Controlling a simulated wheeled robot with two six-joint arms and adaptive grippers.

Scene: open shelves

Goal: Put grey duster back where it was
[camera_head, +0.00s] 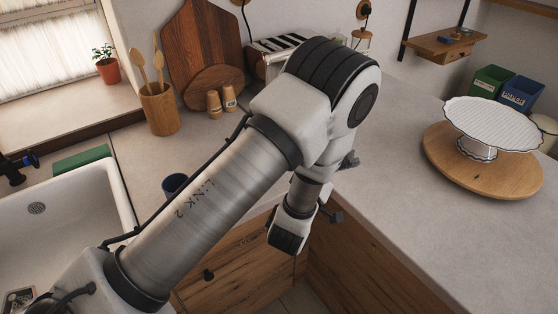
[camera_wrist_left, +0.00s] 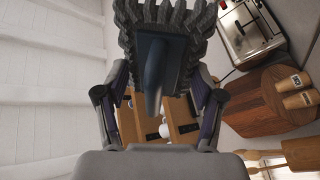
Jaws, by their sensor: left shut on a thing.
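The grey duster (camera_wrist_left: 195,25) is in the left wrist view, with a fluffy dark grey head at the top and a blue-grey handle end pointing toward the camera. My left gripper (camera_wrist_left: 157,85) is shut on the duster, with a finger on each side of it. In the head view my left arm crosses the middle, and its wrist hangs in front of the wooden cabinet front. A small dark grey tuft (camera_head: 350,160) shows just right of the arm, probably the duster. The arm hides most of the gripper there. My right gripper is not in view.
A white cake stand (camera_head: 492,122) stands on a round wooden board on the right counter. A blue cup (camera_head: 174,184), a utensil pot (camera_head: 160,108), two wooden shakers (camera_head: 221,101) and a toaster (camera_head: 275,48) stand on the left and back counter. A sink (camera_head: 60,215) is at left.

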